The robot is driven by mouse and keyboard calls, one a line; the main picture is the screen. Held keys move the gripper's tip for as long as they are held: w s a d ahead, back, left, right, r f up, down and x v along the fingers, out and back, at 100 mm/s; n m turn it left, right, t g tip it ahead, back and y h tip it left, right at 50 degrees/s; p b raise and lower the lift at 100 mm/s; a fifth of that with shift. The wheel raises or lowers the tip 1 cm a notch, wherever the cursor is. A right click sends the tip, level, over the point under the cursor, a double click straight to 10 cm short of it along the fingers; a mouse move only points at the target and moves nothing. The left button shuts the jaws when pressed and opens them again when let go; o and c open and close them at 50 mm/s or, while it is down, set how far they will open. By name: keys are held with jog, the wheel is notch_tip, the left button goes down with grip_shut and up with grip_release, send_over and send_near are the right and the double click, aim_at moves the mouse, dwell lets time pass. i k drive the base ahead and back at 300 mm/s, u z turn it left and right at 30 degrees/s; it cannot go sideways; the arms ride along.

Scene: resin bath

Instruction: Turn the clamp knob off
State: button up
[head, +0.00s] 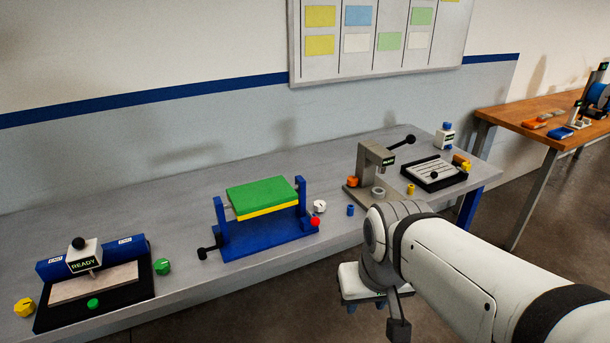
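Several knobs show, and I cannot tell from any label which is the clamp knob. A green knob (162,267) sits on the bench right of the left fixture, and a yellow knob (24,307) left of it. A white knob (319,206) and a red ball (315,221) are at the right of the blue frame (262,241). An orange knob (353,182) is by the grey press. My gripper (367,307) hangs in front of the bench, below its top, away from every knob. Its two blue fingertips look apart with nothing between them.
The left fixture (58,315) has a "READY" block. The blue frame holds a green and yellow block (262,197). A grey press (368,162) and a black tray (432,180) stand right on the grey bench (190,215). A wooden table (518,119) is far right.

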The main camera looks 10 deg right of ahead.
aim_at(319, 206)
jog(key=z, duration=0.15)
jog(key=i, duration=1.2)
jog(key=u, duration=0.25)
